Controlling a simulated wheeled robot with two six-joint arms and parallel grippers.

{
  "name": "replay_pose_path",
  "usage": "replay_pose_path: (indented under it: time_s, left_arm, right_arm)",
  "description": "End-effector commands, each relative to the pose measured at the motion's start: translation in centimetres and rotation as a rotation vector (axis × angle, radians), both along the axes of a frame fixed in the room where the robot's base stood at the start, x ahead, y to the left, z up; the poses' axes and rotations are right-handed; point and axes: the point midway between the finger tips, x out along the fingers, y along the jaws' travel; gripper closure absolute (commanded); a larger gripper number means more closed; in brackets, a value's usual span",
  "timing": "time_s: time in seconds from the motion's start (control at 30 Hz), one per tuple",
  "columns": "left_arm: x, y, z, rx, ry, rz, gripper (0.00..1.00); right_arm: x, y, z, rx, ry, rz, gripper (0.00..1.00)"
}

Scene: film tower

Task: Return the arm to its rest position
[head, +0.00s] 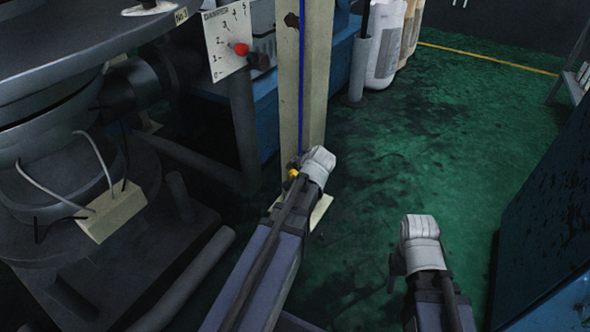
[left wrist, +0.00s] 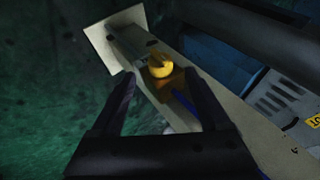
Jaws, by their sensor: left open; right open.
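My left arm (head: 265,250) reaches from the bottom of the head view toward a cream post. Its gripper is hidden behind its wrist there. In the left wrist view the left gripper (left wrist: 158,82) is open and empty. A yellow knob (left wrist: 160,66) on the post lies just beyond and between the fingertips; I cannot tell whether they touch. The knob also shows small in the head view (head: 293,174). My right gripper (head: 396,272) points down at the lower right of the head view, apart from everything; its fingers are mostly hidden by the wrist.
The cream post (head: 316,80) stands on a square foot plate with a blue line running down it. Large grey machinery (head: 60,150) with a numbered lever plate (head: 226,40) fills the left. A dark blue cabinet (head: 550,200) stands at right. Green floor (head: 450,130) between is clear.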

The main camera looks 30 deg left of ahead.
Motion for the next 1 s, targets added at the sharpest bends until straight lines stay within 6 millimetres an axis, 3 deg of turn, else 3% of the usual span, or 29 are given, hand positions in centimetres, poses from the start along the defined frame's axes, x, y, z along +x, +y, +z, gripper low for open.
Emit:
replay_pose_path:
  time_s: [0.03,0.13,0.7,0.77,0.83,1.0]
  left_arm:
    - [-0.5,-0.4,1.1,0.001,0.0,-0.002,0.21]
    - [-0.8,-0.9,1.6,0.001,0.0,-0.002,0.21]
    - [-1.1,-1.4,1.9,-0.007,0.005,-0.002,0.21]
    - [-1.6,-2.6,2.5,-0.025,0.018,-0.004,0.21]
    - [-2.7,-5.0,3.6,-0.065,0.049,-0.009,0.21]
    - [-8.1,-13.9,7.2,-0.209,0.19,-0.026,0.21]
  right_arm:
    - [0.0,0.0,1.1,0.0,0.0,0.0,0.5]
    - [0.0,0.0,1.6,0.0,0.0,0.0,0.5]
    - [0.0,0.0,2.0,0.0,0.0,0.0,0.5]
    - [0.0,0.0,2.9,0.0,0.0,0.001,0.5]
    - [0.0,0.0,4.7,0.0,0.001,0.002,0.5]
    - [-0.1,0.0,10.4,-0.002,0.003,0.006,0.5]
